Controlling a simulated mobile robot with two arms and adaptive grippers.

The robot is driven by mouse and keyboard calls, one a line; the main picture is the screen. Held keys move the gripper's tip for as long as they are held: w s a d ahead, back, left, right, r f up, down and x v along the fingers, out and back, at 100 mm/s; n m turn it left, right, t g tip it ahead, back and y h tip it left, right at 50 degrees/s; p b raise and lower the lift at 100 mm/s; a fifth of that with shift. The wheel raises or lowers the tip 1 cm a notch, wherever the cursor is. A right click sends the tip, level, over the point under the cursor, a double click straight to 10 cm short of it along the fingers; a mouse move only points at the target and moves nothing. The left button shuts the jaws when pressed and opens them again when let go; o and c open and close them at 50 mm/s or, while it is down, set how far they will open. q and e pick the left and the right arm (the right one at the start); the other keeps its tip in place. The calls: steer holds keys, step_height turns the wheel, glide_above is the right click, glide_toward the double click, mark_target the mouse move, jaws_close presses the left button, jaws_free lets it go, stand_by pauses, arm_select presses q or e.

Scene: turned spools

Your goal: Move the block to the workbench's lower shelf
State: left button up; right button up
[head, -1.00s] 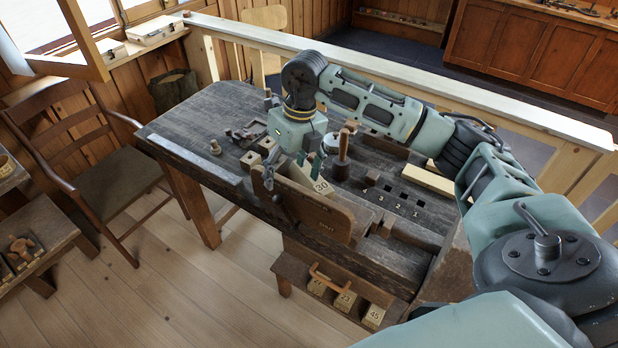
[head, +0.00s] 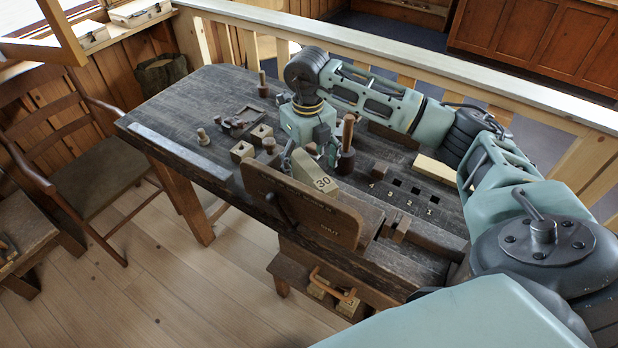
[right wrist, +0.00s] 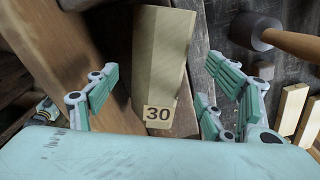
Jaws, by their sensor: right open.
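The block (head: 312,173), pale wood with a "30" label, rests on the workbench (head: 225,95) behind the upright wooden vise jaw. In the right wrist view the block (right wrist: 163,50) lies between the two fingers of my right gripper (right wrist: 163,78), with a gap on each side. My right gripper (head: 309,152) is open at the block's far end in the head view. My left gripper is not in view.
A mallet (head: 347,140) stands close beside the gripper; its handle (right wrist: 290,42) shows in the right wrist view. The vise jaw (head: 300,210) stands at the bench's front edge. Small wooden pieces lie left of the gripper. The bench's left end is mostly clear.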

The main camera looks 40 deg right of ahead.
mark_target(307, 169)
steer(key=f, duration=0.1)
steer(key=f+p, duration=0.1)
steer(key=f, duration=0.1)
steer(key=f+p, duration=0.1)
steer(key=shift+s+a+f, duration=0.2)
steer(key=shift+a, duration=0.1)
steer(key=shift+f, duration=0.25)
steer(key=c, duration=1.5)
steer(key=shift+r, duration=0.1)
steer(key=shift+c, duration=0.7)
steer(key=shift+r, duration=0.1)
